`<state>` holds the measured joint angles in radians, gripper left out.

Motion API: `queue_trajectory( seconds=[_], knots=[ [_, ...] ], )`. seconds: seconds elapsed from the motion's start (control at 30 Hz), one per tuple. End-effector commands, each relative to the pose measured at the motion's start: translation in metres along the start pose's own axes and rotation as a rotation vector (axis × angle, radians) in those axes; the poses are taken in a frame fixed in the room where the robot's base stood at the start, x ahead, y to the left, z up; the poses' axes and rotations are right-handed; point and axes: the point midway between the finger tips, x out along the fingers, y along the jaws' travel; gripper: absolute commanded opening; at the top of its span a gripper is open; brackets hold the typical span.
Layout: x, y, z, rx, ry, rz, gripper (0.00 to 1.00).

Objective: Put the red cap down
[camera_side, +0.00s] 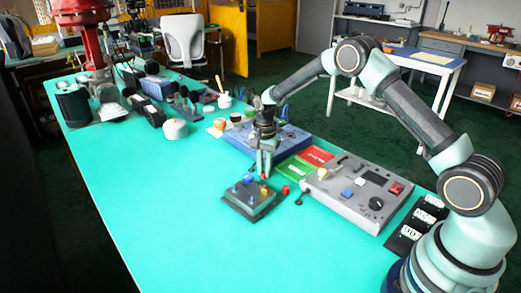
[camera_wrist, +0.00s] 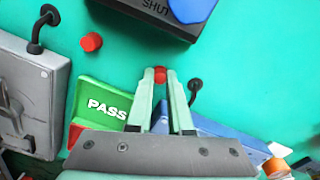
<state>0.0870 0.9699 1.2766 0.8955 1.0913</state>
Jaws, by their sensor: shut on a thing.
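My gripper (camera_wrist: 160,76) is shut on a small red cap (camera_wrist: 160,75), which shows between the fingertips in the wrist view. In the side view my gripper (camera_side: 264,173) points down at the far side of a dark block (camera_side: 240,208), with the red cap (camera_side: 263,177) at its tips. The block carries blue and yellow parts on top. In the wrist view the block (camera_wrist: 140,12) has the word SHUT on it and lies beyond the fingertips. The cap's height above the table is hard to tell.
A second red piece (camera_wrist: 91,42) lies loose on the table; it also shows in the side view (camera_side: 286,190). A grey control panel (camera_side: 340,205) stands to the right. A green PASS tray (camera_wrist: 97,98) and a blue case (camera_side: 290,140) lie behind.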

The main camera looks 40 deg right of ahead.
Motion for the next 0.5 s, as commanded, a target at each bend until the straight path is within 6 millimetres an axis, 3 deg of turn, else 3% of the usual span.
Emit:
queue_trajectory(
  seconds=[0.2, 0.23, 0.3, 0.5],
  knots=[
    [0.0024, 0.0, 0.0, 0.0, 0.0, 0.0, 0.0],
    [0.0026, -0.0001, 0.0, 0.0, 0.0, 0.0, 0.22],
    [0.0022, -0.0002, -0.0001, 0.0, 0.0, 0.0, 0.48],
    [0.002, -0.0002, -0.0001, 0.0, 0.0, 0.0, 0.48]
  ],
)
